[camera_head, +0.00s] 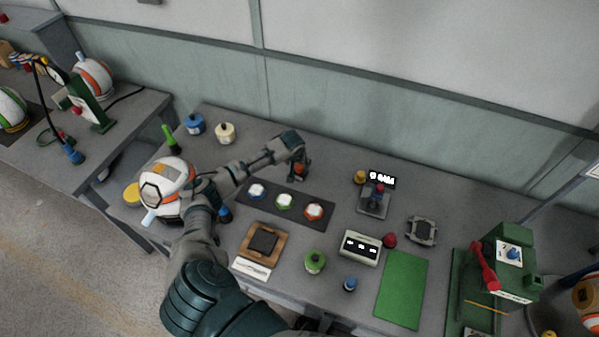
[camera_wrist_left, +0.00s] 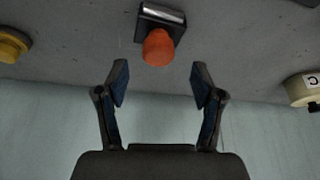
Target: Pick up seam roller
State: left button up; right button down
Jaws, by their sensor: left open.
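An orange-handled tool with a dark, shiny metal end, which looks like the seam roller (camera_wrist_left: 159,47), stands out ahead of my fingers in the left wrist view. My right gripper is not in view.
A dark mat (camera_head: 270,207) with several round-topped pieces lies in front of the tool. A cream pot (camera_head: 225,132) stands to the left, and a small press (camera_head: 374,197) and a yellow knob (camera_head: 361,177) to the right. The wall is close behind.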

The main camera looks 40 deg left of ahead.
aim_at(299, 166)
pick_arm(q)
jog(key=x, duration=0.5)
jog(key=shift+d, duration=0.15)
jog(key=shift+s, duration=0.1)
jog(key=c, duration=0.4)
grip_shut()
